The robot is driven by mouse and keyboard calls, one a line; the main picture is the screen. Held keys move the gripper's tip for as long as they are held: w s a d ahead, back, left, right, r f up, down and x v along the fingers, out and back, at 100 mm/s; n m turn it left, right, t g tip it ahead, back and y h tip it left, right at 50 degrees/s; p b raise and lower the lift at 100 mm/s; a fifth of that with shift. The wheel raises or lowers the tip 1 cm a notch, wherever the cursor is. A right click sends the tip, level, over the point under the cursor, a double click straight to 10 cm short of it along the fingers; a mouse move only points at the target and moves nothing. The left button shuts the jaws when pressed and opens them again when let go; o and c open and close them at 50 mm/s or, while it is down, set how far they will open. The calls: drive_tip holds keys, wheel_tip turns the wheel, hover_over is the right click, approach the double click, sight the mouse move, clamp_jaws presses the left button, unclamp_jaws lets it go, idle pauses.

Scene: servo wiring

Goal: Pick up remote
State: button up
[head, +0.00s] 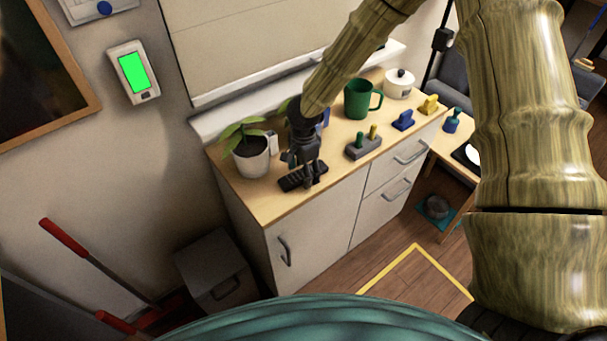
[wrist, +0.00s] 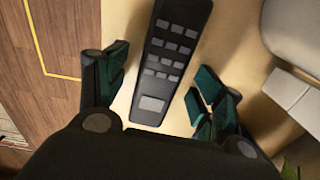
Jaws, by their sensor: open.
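The remote (head: 303,177) is a black bar with grey buttons. It lies flat on the light wood top of the cabinet, near its front edge, below my gripper in the head view. In the wrist view the remote (wrist: 171,58) runs lengthwise between the two fingers. My gripper (wrist: 160,88) is open, with dark green finger pads on either side of the remote and a visible gap to each side. My gripper (head: 303,160) partly hides the remote in the head view. I cannot tell how high the fingertips are above the top.
A potted plant (head: 252,160) stands close left of my gripper. A grey block with pegs (head: 363,147), a green mug (head: 360,99), blue (head: 403,121) and yellow (head: 429,104) pieces and a white pot (head: 398,84) stand to the right. The cabinet's front edge is near.

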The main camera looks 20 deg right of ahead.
drive_tip(key=c, duration=1.1)
drive_tip(key=shift+c, duration=0.2)
drive_tip(key=shift+r, duration=0.15)
